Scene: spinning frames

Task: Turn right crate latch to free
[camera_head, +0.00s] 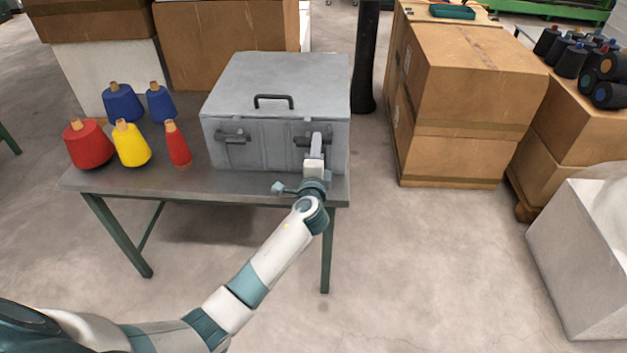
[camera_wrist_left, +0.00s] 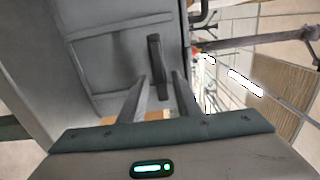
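The grey metal crate (camera_head: 275,85) stands shut on a table, with a dark handle (camera_head: 273,101) on its lid. The right latch (camera_head: 301,139) is a dark bar on the crate's front, partly hidden by my left gripper (camera_head: 317,140) in the head view. In the left wrist view the latch (camera_wrist_left: 155,55) runs down between the two parted fingertips (camera_wrist_left: 161,82). A gap seems to show on both sides of it; contact cannot be told. The left latch (camera_head: 232,137) lies horizontal on the same front. My right gripper is not in view.
Red, yellow and blue thread cones (camera_head: 127,145) stand on the table (camera_head: 200,183) left of the crate. A dark post (camera_head: 365,60) and stacked cardboard boxes (camera_head: 465,85) are to the right. The floor in front of the boxes is clear.

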